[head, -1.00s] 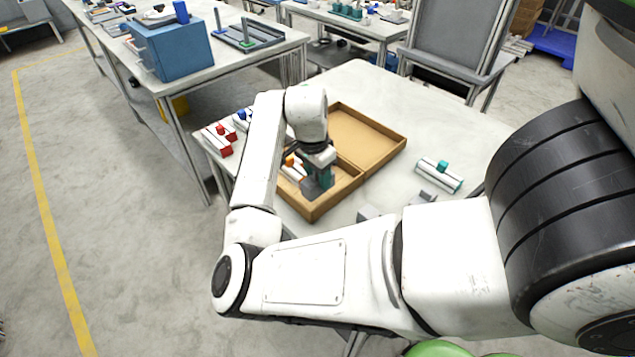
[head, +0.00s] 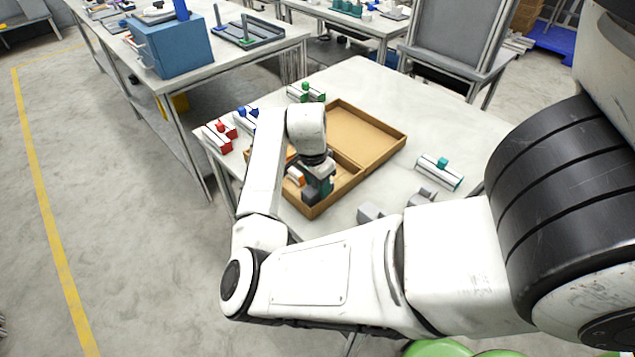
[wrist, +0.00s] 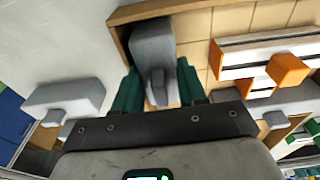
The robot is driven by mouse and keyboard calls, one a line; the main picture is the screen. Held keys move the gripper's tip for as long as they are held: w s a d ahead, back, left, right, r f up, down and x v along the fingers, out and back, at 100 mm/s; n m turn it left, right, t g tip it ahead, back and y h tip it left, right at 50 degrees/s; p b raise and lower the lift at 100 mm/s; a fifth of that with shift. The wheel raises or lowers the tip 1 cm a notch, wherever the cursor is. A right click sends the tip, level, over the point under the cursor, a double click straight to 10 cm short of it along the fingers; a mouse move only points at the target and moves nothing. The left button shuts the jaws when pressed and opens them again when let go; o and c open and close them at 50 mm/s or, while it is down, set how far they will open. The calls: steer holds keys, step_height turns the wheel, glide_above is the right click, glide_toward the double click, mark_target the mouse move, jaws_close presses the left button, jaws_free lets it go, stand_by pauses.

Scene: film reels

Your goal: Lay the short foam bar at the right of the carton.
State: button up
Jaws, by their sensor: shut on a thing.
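The carton (head: 357,176) is an open brown cardboard box on the near table, its lid folded back; its wall also shows at the top of the wrist view (wrist: 150,9). My gripper (head: 318,188) is down in the near part of the carton. In the wrist view its teal fingers (wrist: 160,82) are shut on the knob of a grey foam bar (wrist: 152,44), which lies close beside the carton wall. Whether the bar touches the carton floor cannot be told. An orange-and-white reel piece (wrist: 262,55) lies beside the bar, inside the carton.
Grey foam blocks (head: 369,212) and (head: 424,195) lie on the table right of the carton. A teal-and-white piece (head: 440,172) lies further right. Red (head: 218,136), blue (head: 247,116) and green (head: 306,92) pieces lie left and behind. Bare table separates the carton and teal piece.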

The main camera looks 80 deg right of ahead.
steer(key=o, duration=1)
steer(key=shift+o, duration=0.5)
steer(key=shift+s, duration=0.1)
steer(key=shift+r, duration=0.1)
